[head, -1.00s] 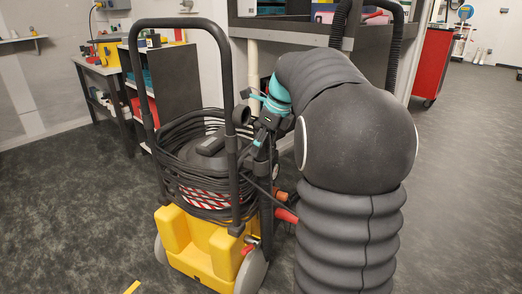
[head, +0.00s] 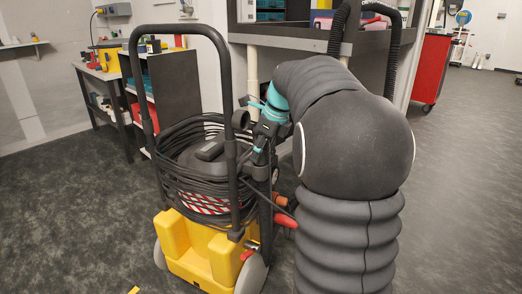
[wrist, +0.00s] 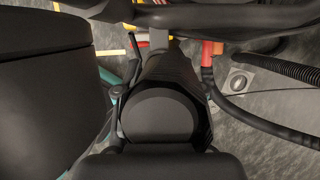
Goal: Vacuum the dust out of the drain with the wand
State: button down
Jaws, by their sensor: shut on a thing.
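My gripper (head: 268,122), with teal parts, is beside the handle frame of a yellow and black vacuum (head: 195,245). It is shut on a dark upright piece that looks like the grip of the wand (head: 262,140). In the wrist view a black rounded body, likely the wand's grip (wrist: 160,118), fills the middle between the teal finger parts. The wand's lower end is hidden. A grey plate with a round centre, possibly the drain (wrist: 239,82), lies on the floor at the right of the wrist view.
A coiled black cable (head: 175,175) wraps the vacuum. A black ribbed hose (wrist: 285,72) and a smooth black hose (wrist: 265,122) cross the right of the wrist view. A bench (head: 290,45) stands behind my arm; a red cabinet (head: 431,65) is beyond. Floor at left is clear.

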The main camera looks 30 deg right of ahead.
jog(key=shift+a+p, duration=0.15)
jog(key=shift+p, duration=0.4)
jog(key=shift+w+r, duration=0.1)
jog(key=shift+r, duration=0.15)
jog(key=shift+r+p, duration=0.8)
jog(key=shift+p, duration=0.1)
jog(key=shift+r, duration=0.1)
jog(key=shift+r+p, duration=0.5)
jog(key=shift+r, duration=1.8)
